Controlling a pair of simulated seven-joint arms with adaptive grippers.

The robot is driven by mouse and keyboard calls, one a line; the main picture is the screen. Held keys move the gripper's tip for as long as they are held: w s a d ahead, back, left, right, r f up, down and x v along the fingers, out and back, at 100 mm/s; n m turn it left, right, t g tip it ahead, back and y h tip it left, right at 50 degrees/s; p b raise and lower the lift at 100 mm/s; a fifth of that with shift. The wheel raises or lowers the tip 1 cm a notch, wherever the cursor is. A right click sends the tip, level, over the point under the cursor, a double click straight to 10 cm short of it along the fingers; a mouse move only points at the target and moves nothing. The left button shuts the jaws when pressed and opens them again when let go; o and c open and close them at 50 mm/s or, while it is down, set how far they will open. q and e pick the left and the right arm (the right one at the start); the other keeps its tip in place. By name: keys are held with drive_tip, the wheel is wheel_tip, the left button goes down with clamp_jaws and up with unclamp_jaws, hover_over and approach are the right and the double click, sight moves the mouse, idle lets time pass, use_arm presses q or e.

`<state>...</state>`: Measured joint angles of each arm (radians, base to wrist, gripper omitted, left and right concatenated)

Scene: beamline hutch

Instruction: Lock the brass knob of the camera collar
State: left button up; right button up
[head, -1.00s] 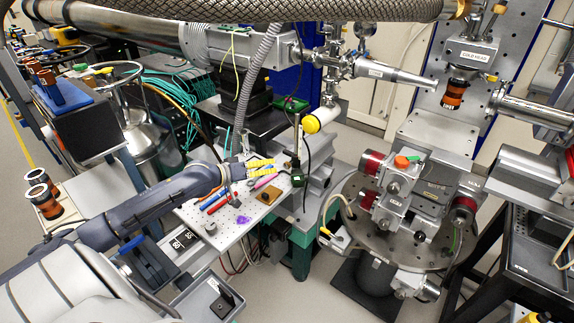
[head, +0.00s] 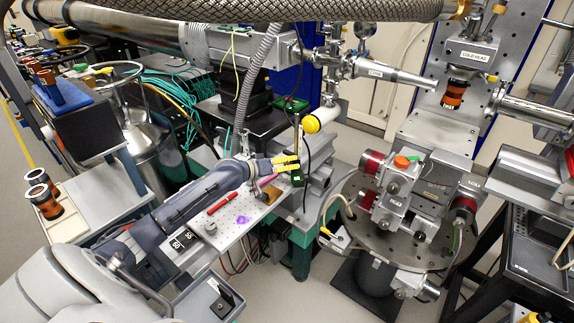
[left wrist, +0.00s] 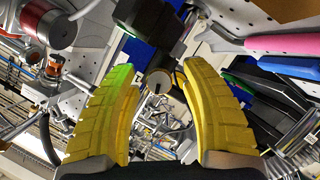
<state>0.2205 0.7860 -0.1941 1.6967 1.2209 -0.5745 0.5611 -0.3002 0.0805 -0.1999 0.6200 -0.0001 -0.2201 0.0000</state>
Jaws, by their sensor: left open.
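My left gripper (head: 286,163) has yellow ribbed fingers and reaches in at the upright post (head: 297,132) on the breadboard's far right edge. A small black unit with a green light (head: 298,179) hangs on this post, just beyond the fingertips. In the left wrist view the gripper (left wrist: 160,70) is open. A black cylindrical body (left wrist: 155,25) lies ahead of it, and a small round greyish end (left wrist: 158,78) shows between the fingertips, apparently ungripped. I cannot tell if that is the brass knob; no clear brass colour shows there. My right gripper is out of view.
The white breadboard (head: 226,236) carries a red pen (head: 222,203), a purple piece (head: 242,219) and a brass-coloured plate (head: 273,195). A black cable (head: 307,150) hangs right of the post. A round chamber table (head: 400,245) stands further right, with open floor between.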

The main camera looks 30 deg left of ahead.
use_arm(q)
drive_tip(key=shift+c, duration=0.6)
clamp_jaws()
drive_tip(key=shift+w, duration=0.1)
